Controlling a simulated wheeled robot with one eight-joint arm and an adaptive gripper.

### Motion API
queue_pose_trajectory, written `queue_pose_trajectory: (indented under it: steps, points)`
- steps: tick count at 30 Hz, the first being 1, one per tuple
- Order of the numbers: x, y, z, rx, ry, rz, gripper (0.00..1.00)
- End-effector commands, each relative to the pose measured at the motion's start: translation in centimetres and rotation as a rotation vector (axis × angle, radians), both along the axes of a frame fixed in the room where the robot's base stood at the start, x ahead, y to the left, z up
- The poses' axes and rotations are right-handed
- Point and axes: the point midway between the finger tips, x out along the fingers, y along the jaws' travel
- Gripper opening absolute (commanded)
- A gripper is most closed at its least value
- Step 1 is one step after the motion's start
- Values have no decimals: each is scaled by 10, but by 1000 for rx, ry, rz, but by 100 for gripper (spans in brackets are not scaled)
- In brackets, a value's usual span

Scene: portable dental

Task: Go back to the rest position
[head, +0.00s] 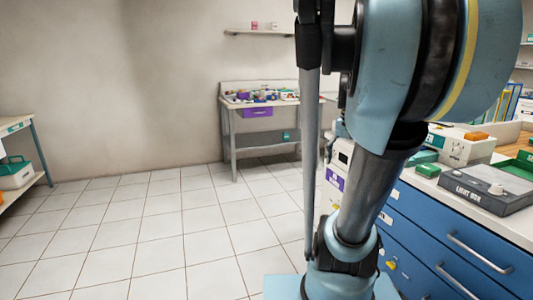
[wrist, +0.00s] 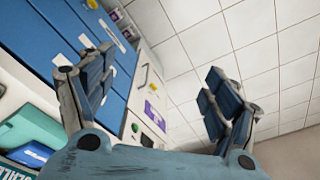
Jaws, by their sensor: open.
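My gripper (wrist: 158,92) shows in the wrist view with its two fingers spread wide apart. Nothing is between the fingers; the tiled floor and the blue drawer cabinet (wrist: 70,38) lie beyond them. In the head view my arm fills the middle and upper right, and my gripper is not visible there.
A blue drawer cabinet (head: 440,240) stands close at the right, with a light box (head: 488,190) and a green tray (head: 518,167) on top. A small workbench (head: 232,103) stands at the back wall, and a shelf unit (head: 25,123) at the left. Tiled floor (head: 140,225) is clear at left.

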Motion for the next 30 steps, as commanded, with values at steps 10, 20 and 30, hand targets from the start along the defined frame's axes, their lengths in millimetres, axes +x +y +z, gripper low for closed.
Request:
queue_pose_trajectory:
  steps: [10,20,30]
  points:
    - [-77,55,-87,-23,-37,266,81]
    - [-119,76,-147,-38,-62,426,81]
    - [-122,77,-152,-38,-64,439,81]
